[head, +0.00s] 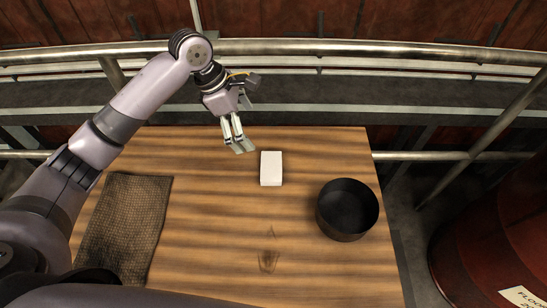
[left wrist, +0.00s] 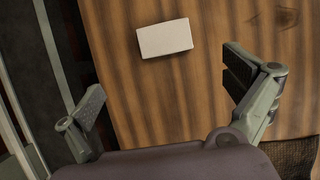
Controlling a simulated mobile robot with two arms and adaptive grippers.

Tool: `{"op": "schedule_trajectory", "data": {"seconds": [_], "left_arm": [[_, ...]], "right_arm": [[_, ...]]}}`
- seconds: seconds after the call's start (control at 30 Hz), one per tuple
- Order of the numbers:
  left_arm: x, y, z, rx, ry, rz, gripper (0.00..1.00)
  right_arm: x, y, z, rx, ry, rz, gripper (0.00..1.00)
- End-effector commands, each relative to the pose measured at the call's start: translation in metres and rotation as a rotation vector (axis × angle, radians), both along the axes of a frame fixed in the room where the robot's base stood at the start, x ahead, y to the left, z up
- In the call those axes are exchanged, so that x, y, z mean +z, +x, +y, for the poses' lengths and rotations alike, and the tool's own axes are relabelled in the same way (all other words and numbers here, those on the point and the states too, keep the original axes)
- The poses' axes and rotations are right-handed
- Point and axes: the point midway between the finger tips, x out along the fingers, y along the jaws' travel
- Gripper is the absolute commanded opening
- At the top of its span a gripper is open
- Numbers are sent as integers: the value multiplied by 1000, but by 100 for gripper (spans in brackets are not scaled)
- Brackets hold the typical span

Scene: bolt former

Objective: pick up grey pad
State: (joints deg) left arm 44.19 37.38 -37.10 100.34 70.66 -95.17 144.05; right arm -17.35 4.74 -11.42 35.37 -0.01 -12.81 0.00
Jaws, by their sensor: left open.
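A small pale, nearly white rectangular pad (head: 271,168) lies flat on the wooden table, right of the table's middle; no other pad shows. It also shows in the left wrist view (left wrist: 165,38), ahead of the fingers and between their lines. My left gripper (head: 238,146) hangs above the table's far part, a little left of the pad and apart from it. In the left wrist view its two fingers (left wrist: 165,95) are wide apart with nothing between them. My right gripper shows in neither view.
The wooden table (head: 215,220) has a dark woven mat (head: 125,225) at left and a round black bowl (head: 347,209) right of the pad. Metal railings (head: 330,48) run behind the table. A dark red drum (head: 490,240) stands at right. The table's front middle is clear.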

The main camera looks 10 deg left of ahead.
Motion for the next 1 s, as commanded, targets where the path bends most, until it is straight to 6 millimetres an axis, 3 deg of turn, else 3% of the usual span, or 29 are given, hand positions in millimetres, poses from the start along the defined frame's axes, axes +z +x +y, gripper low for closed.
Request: {"op": "schedule_trajectory", "data": {"seconds": [0.4,0.67,1.0], "left_arm": [[-81,6,-33,-1,0,2,100],[-100,7,-39,0,0,0,100],[-144,5,-51,0,0,1,100]], "right_arm": [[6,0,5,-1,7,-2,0],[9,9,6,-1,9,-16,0],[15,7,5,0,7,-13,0]]}}
